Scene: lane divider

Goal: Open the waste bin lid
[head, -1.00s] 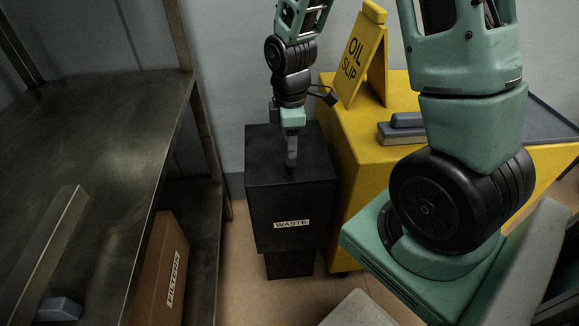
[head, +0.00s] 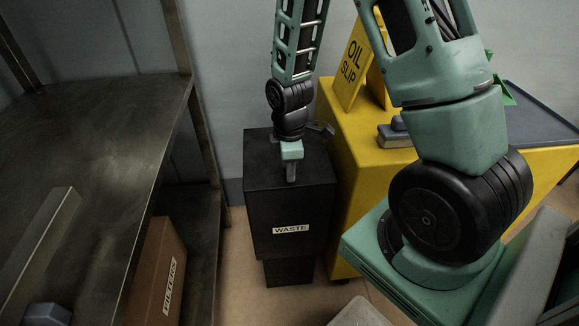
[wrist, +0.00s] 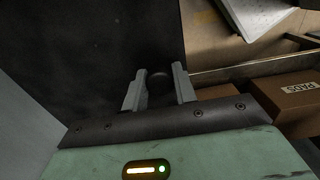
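The black waste bin (head: 290,240), with a white WASTE label on its front, stands on the floor between the metal shelf and the yellow cabinet. Its flat lid (head: 265,178) looks shut. My gripper (head: 291,180) points down over the lid's front middle part. In the wrist view the two grey fingers of my gripper (wrist: 159,85) are apart. A small dark rounded shape (wrist: 158,76) shows between them near the edge of a dark surface; I cannot tell whether the fingers touch it.
A metal shelf (head: 90,130) stands at left, with a brown FILTERS box (head: 160,270) low down. A yellow cabinet (head: 345,160) stands close on the bin's right, with an OIL SLIP sign (head: 355,65) on it. Floor shows in front of the bin.

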